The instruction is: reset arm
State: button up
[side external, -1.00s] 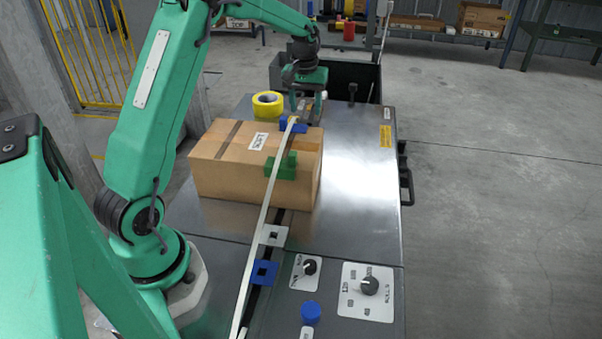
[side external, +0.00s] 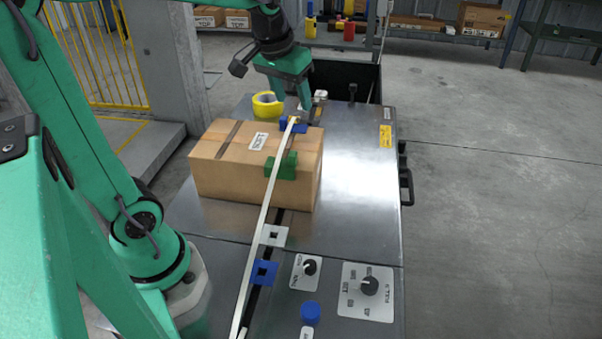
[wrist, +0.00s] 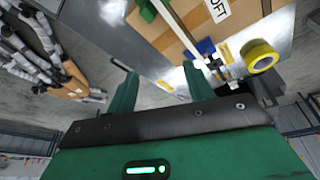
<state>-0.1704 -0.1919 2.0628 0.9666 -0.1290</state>
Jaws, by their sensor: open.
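My gripper (side external: 291,100) is green, open and empty, above the far end of the steel bench, past the box's far edge. The box shows at the top of the wrist view (wrist: 180,28). A blue piece (side external: 288,126) on the strap lies just below the fingers in the side view; I cannot tell whether they touch it.
A yellow tape roll (side external: 267,106) stands close to the left of my gripper. A green block (side external: 283,167) sits at the box's side. Knobs (side external: 369,286) and a blue button (side external: 311,312) are at the bench's near end. The bench's right side is clear.

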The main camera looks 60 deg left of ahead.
jog(key=s+d+m+t, duration=0.1)
jog(key=s+d, duration=0.2)
jog(key=s, duration=0.3)
jog(key=s+d+f+m+t, duration=0.1)
jog(key=s+d+m, duration=0.1)
jog(key=s, duration=0.4)
jog(key=shift+d+f+h, duration=0.15)
jog(key=shift+d+h, duration=0.15)
jog(key=shift+d, duration=0.15)
jog(key=shift+o, duration=0.5)
jog(key=shift+s+d+f, duration=0.1)
jog(key=shift+s+f, duration=0.05)
jog(key=shift+s, duration=0.25)
